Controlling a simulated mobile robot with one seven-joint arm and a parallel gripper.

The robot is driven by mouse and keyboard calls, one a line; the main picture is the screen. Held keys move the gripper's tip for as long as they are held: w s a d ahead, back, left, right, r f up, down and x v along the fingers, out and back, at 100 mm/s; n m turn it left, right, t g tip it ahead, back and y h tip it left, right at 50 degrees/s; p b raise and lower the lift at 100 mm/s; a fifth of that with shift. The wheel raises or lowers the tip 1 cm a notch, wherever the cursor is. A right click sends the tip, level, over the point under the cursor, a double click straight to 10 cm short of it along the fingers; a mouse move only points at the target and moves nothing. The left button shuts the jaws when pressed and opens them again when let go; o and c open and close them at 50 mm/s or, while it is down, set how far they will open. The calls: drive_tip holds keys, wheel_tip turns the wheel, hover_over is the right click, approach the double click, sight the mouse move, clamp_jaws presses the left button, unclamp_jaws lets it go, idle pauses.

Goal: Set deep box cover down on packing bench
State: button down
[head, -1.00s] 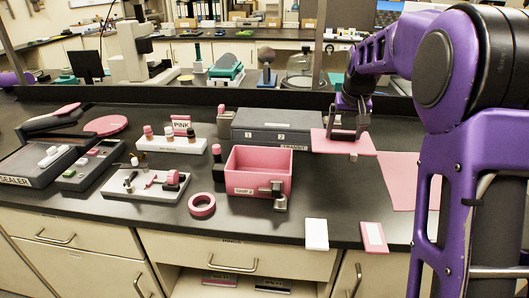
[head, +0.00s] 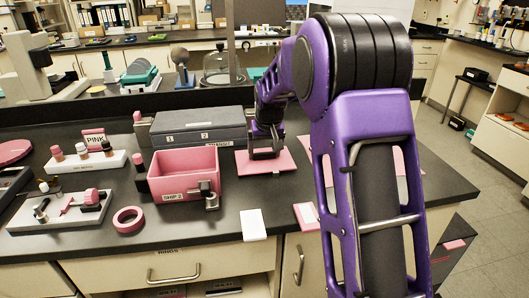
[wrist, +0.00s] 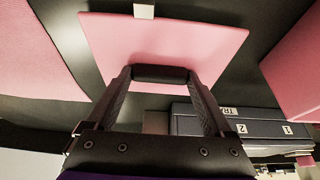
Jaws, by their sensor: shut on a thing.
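The deep box cover is a flat pink plate (head: 281,163) with a small light tab on one edge in the wrist view (wrist: 144,11). My gripper (head: 265,147) is above the plate's middle, shut on a dark bar at its top. The wrist view also shows my gripper (wrist: 160,75) with both fingers at the ends of this bar. The cover is level and low over the black packing bench (head: 185,228), right of the open pink box (head: 180,187). I cannot tell whether its underside touches the bench.
A grey case (head: 200,126) stands behind the box, close to the cover's left corner. A pink sheet (wrist: 35,50) lies beside the cover, partly hidden by my arm in the head view. A white card (head: 253,224) and a pink card (head: 306,215) lie at the front edge.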

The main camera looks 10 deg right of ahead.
drive_tip(key=shift+f, duration=0.15)
unclamp_jaws()
drive_tip(key=shift+r, duration=0.35)
drive_tip(key=p+v, duration=0.1)
drive_tip(key=v, duration=1)
drive_tip(key=shift+s+r+p, duration=0.15)
drive_tip(key=shift+r+p, duration=0.15)
drive_tip(key=shift+r, duration=0.05)
